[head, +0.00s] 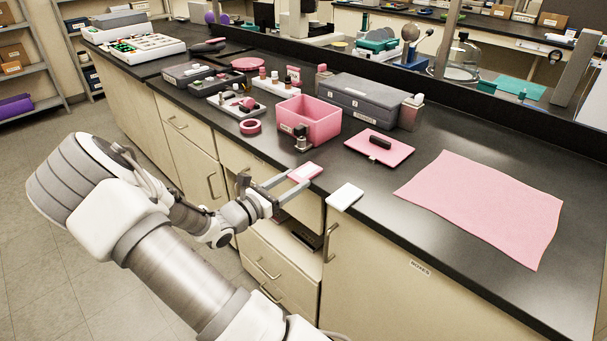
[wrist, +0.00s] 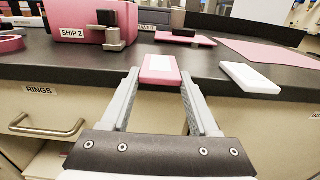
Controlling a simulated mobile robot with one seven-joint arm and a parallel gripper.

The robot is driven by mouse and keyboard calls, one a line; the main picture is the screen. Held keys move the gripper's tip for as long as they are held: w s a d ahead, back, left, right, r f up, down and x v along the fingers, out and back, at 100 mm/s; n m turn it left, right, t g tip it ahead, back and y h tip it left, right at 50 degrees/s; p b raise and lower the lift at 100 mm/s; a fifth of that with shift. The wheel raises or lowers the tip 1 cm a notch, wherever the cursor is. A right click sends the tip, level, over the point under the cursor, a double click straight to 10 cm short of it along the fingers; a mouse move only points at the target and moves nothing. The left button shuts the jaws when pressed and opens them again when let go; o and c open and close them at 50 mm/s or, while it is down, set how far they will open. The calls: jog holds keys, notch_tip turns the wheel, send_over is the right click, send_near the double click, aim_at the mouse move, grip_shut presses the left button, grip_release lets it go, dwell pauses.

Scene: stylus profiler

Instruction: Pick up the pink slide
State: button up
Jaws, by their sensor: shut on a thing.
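The pink slide (head: 306,172) is a small flat pink piece with a white patch on top. It is at the front edge of the black counter, and it also shows in the wrist view (wrist: 161,65). My gripper (head: 297,178) reaches it from the front, with one finger on each side of it. In the wrist view the fingers (wrist: 160,76) are shut on the slide's near part. The slide looks level, at about counter height; I cannot tell whether it still touches the counter.
A white slide (head: 345,196) lies to the right at the counter edge. A pink bin (head: 318,121) labelled SHIP 2, with a small metal device (head: 302,138) before it, stands behind. A pink tray (head: 398,151) and pink mat (head: 485,203) lie right. A drawer (head: 300,237) below is partly open.

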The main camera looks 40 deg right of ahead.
jog(key=shift+r, duration=0.1)
jog(key=s+r+p, duration=0.1)
jog(key=s+r, duration=0.2)
jog(key=s+a+r+p, duration=0.1)
jog(key=s+r, duration=0.3)
jog(key=s+a+r+p, duration=0.1)
jog(key=s+r, duration=0.2)
jog(key=s, duration=0.1)
jog(key=shift+s+a+r+p, duration=0.2)
jog(key=shift+s+r+p, duration=0.05)
jog(key=shift+r+p, duration=0.15)
jog(key=o, duration=0.8)
grip_shut()
